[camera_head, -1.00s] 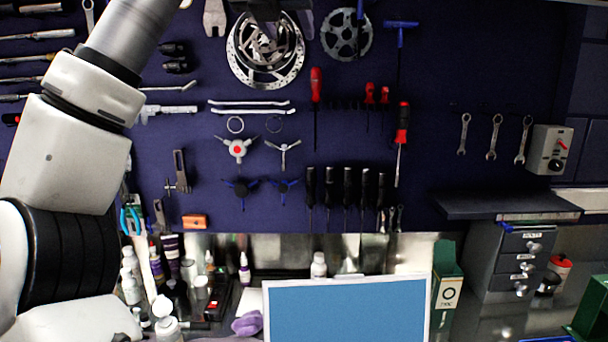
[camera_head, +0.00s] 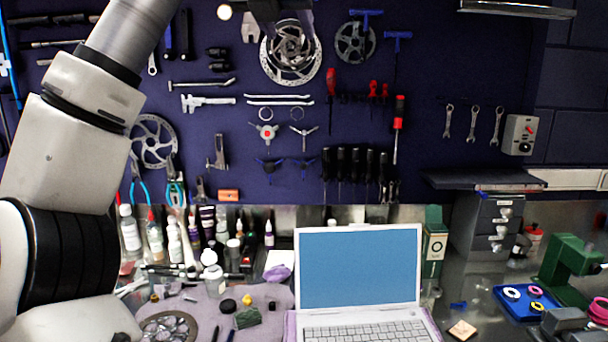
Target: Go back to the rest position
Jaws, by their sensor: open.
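My arm (camera_head: 75,150) rises along the left side and leaves the picture at the top. At the top edge, my gripper (camera_head: 284,22) shows only in part, dark and grey, in front of the tool wall. Its fingers are apart and I see nothing held between them. A silver brake disc (camera_head: 290,68) on the wall appears behind and just below it. The rest of the arm between the link and the gripper is out of view.
An open laptop (camera_head: 360,265) stands on the bench, with bottles (camera_head: 130,230) to its left. A small drawer cabinet (camera_head: 487,225), a blue tray (camera_head: 528,312) and a green vise-like tool (camera_head: 568,262) are at right. The dark tool wall (camera_head: 440,75) stands behind.

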